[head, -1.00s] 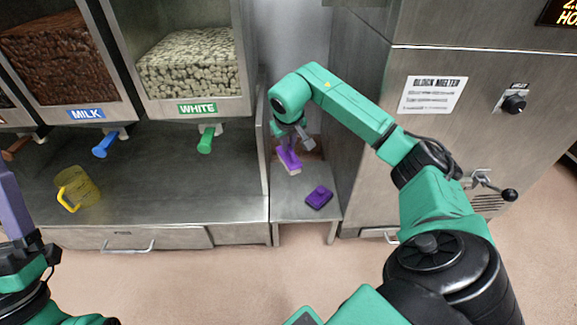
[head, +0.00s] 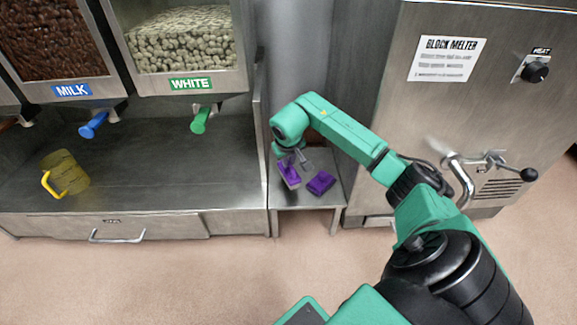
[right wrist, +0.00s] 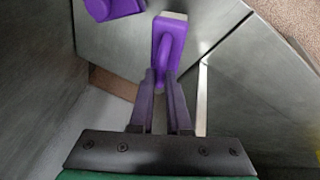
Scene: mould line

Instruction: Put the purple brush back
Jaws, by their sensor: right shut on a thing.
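A purple brush (head: 289,175) with a pale edge is in my right gripper (head: 291,156), over the left part of the small low steel stand (head: 293,200). In the right wrist view, my right gripper (right wrist: 160,82) is shut on the handle of the brush (right wrist: 168,34). I cannot tell whether the brush touches the stand. A second purple thing (head: 321,182) lies on the stand to the right of the brush. It also shows at the top edge of the right wrist view (right wrist: 112,8). My left gripper is not in view.
A steel counter (head: 150,180) with a yellow jug (head: 66,172) is on the left, under the MILK and WHITE dispensers. A panel (head: 262,140) borders the stand's left side. The block melter cabinet (head: 440,110) stands to the right. Floor (head: 180,280) is clear in front.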

